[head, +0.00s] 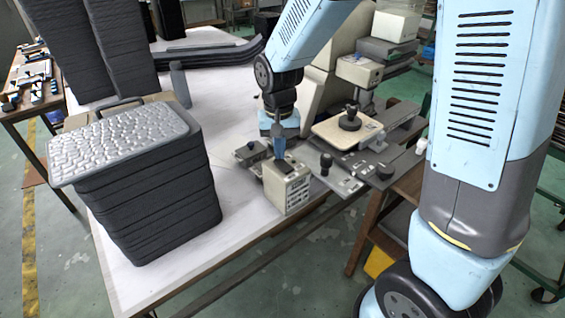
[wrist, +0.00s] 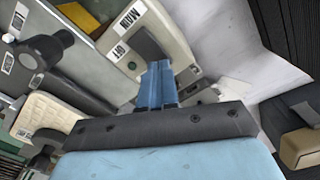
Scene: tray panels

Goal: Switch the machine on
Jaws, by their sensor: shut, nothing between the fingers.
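The machine's switch box (head: 287,190) is a small cream box at the table's front edge, with a dark switch (head: 283,166) on top. In the wrist view, the cream panel (wrist: 165,22) carries labels that appear to read MAIN and OFF beside the dark rocker switch (wrist: 146,46). My gripper (head: 279,148) points down just above the box. Its blue fingers (wrist: 158,70) are shut and empty, with the tips close to one end of the rocker. They hide part of the panel there. I cannot tell whether they touch the switch, or which way it is tilted.
A cream plate with a black knob (head: 349,119) and a black-knobbed lever (head: 326,162) stand right of the box. A tall stack of dark trays (head: 155,185) stands at left. The white tabletop (head: 225,215) between stack and box is clear.

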